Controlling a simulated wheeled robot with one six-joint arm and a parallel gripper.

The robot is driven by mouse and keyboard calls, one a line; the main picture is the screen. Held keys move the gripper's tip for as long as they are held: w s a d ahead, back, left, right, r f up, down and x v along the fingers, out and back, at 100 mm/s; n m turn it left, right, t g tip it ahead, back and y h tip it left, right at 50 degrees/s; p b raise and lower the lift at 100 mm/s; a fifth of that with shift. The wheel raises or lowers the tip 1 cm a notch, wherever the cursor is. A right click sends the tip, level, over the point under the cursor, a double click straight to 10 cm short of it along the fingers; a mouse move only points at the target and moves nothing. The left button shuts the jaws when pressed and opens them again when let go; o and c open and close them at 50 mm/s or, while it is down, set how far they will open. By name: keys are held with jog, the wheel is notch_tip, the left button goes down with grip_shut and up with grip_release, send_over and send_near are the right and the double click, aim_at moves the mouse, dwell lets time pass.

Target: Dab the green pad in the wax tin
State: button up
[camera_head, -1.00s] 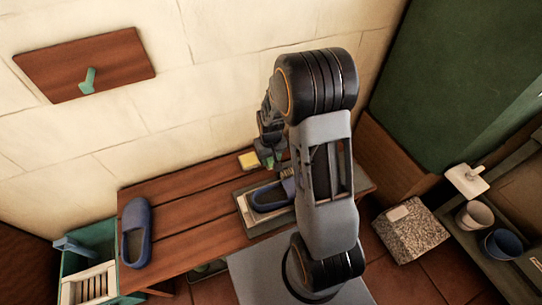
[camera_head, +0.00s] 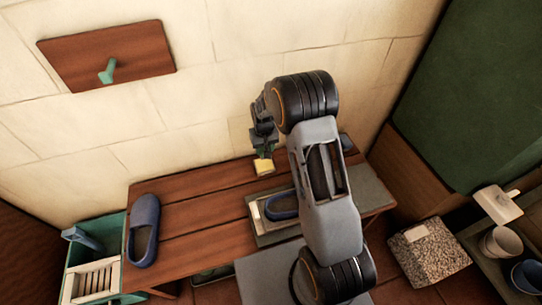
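My gripper (camera_head: 264,143) is at the back of the wooden bench, small and partly dark in the view. A bit of green, which looks like the green pad (camera_head: 267,149), shows at its fingertips, and the gripper appears shut on it. A small yellow block-like thing (camera_head: 263,167), which looks like the wax tin, is directly below the pad at the bench's back edge. I cannot tell whether pad and tin touch. My arm hides part of the bench to the right.
A blue shoe (camera_head: 143,231) lies on the bench (camera_head: 195,208) at left; another blue shoe (camera_head: 283,206) lies in a tray (camera_head: 258,224). A green caddy (camera_head: 109,229) stands left. A board with a green hook (camera_head: 107,70) hangs above. A speckled block (camera_head: 428,254) stands at right.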

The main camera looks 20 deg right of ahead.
aim_at(264, 164)
jog(key=shift+w+r, duration=0.1)
jog(key=shift+w, duration=0.05)
jog(key=shift+a+f+b, duration=0.2)
jog(key=shift+f+b, duration=0.65)
jog(key=shift+f, duration=0.2)
jog(key=shift+f+b, duration=1.4)
jog(key=shift+f, duration=0.5)
jog(key=shift+f, duration=0.55)
jog(key=shift+r, duration=0.1)
jog(key=shift+r+p, duration=2.45)
jog(key=shift+r, duration=1)
jog(key=shift+r, duration=0.1)
